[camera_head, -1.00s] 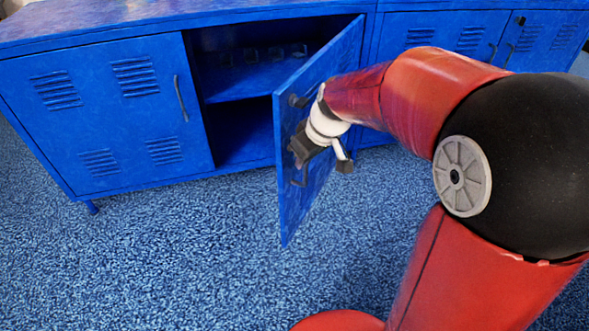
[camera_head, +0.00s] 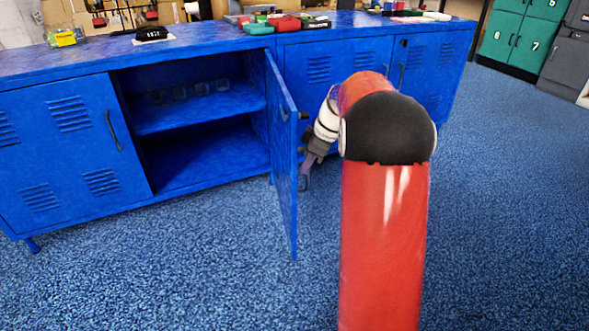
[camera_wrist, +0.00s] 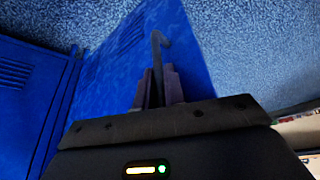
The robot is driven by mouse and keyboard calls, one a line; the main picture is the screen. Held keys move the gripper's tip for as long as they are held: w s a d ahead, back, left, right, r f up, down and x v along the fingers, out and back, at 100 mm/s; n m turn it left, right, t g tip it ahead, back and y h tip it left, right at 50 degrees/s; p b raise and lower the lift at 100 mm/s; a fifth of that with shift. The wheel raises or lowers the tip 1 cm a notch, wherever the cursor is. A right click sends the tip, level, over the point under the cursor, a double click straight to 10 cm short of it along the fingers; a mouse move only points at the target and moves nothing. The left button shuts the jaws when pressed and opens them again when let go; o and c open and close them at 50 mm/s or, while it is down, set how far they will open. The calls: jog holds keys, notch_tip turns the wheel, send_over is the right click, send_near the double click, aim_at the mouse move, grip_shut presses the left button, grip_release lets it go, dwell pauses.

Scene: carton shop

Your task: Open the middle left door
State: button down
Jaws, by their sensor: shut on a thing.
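The open blue door (camera_head: 281,160) of the left cabinet stands swung out into the room and shows nearly edge-on in the head view. The wrist view shows its blue panel (camera_wrist: 115,85) close by. My gripper (camera_head: 305,172) is on the right side of the door. In the wrist view my gripper (camera_wrist: 158,85) has its fingers closed around the dark door handle (camera_wrist: 160,48), whose hooked end sticks out past them. The cabinet interior (camera_head: 200,150) is exposed, with a shelf (camera_head: 195,107) across it.
Several small dark cups (camera_head: 180,92) stand on the shelf. The left door (camera_head: 70,150) is shut, as are the doors (camera_head: 335,95) to the right. Boxes (camera_head: 285,25) and a black cap (camera_head: 151,34) lie on top. Blue carpet (camera_head: 180,270) in front is clear.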

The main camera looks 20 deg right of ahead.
jog(key=shift+d, duration=0.2)
jog(key=c, duration=1.5)
grip_release()
jog(key=shift+r, duration=0.1)
jog(key=p+v, duration=0.1)
jog(key=v, duration=0.6)
jog(key=shift+d+r+p, duration=0.15)
jog(key=shift+r+p, duration=0.15)
